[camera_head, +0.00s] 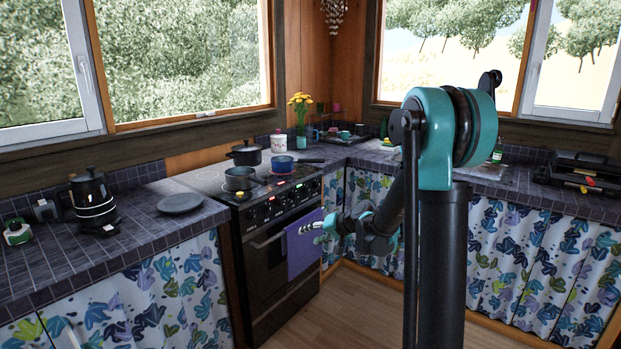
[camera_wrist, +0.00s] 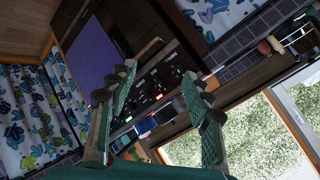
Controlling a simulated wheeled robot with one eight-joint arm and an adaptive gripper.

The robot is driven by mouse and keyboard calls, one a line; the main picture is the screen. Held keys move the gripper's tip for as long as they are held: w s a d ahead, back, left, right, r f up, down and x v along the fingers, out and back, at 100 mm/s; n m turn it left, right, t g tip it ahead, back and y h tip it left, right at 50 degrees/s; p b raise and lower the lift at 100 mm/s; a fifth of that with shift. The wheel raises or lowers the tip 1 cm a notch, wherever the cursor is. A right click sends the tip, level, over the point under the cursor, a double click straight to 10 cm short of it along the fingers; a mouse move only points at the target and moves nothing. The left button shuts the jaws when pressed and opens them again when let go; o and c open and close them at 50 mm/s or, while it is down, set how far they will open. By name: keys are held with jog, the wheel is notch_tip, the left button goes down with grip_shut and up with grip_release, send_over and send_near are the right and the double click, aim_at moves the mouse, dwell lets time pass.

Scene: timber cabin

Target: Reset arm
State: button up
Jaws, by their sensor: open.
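My gripper (camera_head: 311,227) is in front of the stove in the head view, at about the height of the purple towel, and points left. In the wrist view my gripper (camera_wrist: 160,90) shows two separated green-padded fingers with nothing between them. The wrist view is tilted, with the stove front and its knobs (camera_wrist: 158,88) beyond the fingers. My arm is folded, with its upper link raised to the large teal joint and its lower part reaching down to the left.
The black stove (camera_head: 275,262) carries several pots, including a blue one (camera_head: 282,164). A purple towel (camera_head: 303,245) hangs on its oven handle. A kettle (camera_head: 92,201) and grey plate (camera_head: 180,203) stand on the left counter. Wooden floor (camera_head: 375,310) is clear.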

jog(key=s+d+f+g+h, duration=0.1)
jog(key=s+d+f+h, duration=0.1)
jog(key=s+d, duration=0.4)
jog(key=s+d+f+g+h, duration=0.1)
jog(key=s+d+f+h, duration=0.2)
jog(key=s, duration=1.2)
jog(key=s+d+f+h, duration=0.2)
jog(key=s+d+h, duration=0.1)
jog(key=s+d, duration=0.6)
jog(key=s, duration=0.2)
jog(key=shift+s+d+f+n+g, duration=0.2)
jog(key=shift+s+f+n+g, duration=0.1)
jog(key=shift+n+g, duration=0.1)
jog(key=shift+w, duration=0.1)
dwell(0.9)
